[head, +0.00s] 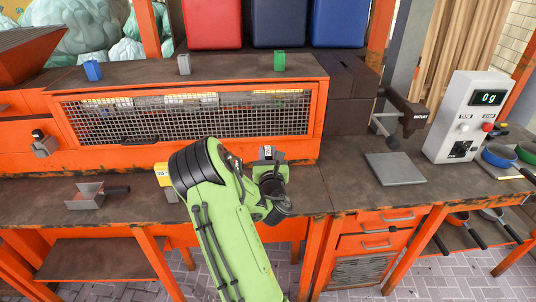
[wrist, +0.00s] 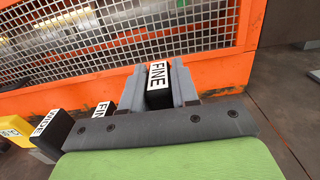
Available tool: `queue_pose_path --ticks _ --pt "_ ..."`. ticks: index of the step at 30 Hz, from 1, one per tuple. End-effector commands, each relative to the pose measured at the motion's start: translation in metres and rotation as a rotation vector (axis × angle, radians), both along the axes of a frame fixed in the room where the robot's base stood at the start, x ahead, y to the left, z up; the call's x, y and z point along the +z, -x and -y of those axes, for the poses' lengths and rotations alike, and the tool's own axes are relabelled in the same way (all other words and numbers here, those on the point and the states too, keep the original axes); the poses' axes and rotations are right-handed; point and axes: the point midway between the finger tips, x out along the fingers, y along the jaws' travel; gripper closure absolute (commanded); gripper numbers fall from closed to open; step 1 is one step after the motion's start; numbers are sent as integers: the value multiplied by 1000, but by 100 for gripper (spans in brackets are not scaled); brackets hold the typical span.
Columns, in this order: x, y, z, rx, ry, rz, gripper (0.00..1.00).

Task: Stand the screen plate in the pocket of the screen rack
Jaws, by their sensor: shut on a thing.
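My gripper (wrist: 157,88) is shut on a dark block-like grip with a white FINE label, the screen plate (wrist: 158,72). The rest of the plate is hidden below the grip and fingers. In the head view my gripper (head: 270,154) is over the bench, in front of the mesh front of the orange machine. Left of the held plate in the wrist view are a second FINE label (wrist: 103,109), a black piece labelled WIDE (wrist: 52,130) and a yellow piece (wrist: 14,130). They seem to belong to the screen rack, whose pockets are hidden by my gripper and arm.
The orange machine with a mesh front (head: 190,115) stands close behind my gripper. A metal scoop (head: 90,195) lies on the bench at left. At right are a grey plate (head: 395,168) and a scale display (head: 470,115) reading 0 g. The bench between my gripper and the grey plate is clear.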

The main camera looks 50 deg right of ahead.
Motion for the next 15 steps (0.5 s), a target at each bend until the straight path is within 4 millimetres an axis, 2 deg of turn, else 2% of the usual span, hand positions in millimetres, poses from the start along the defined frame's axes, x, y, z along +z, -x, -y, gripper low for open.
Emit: queue_pose_path --ticks 15 --pt "-25 0 0 1 0 0 100"
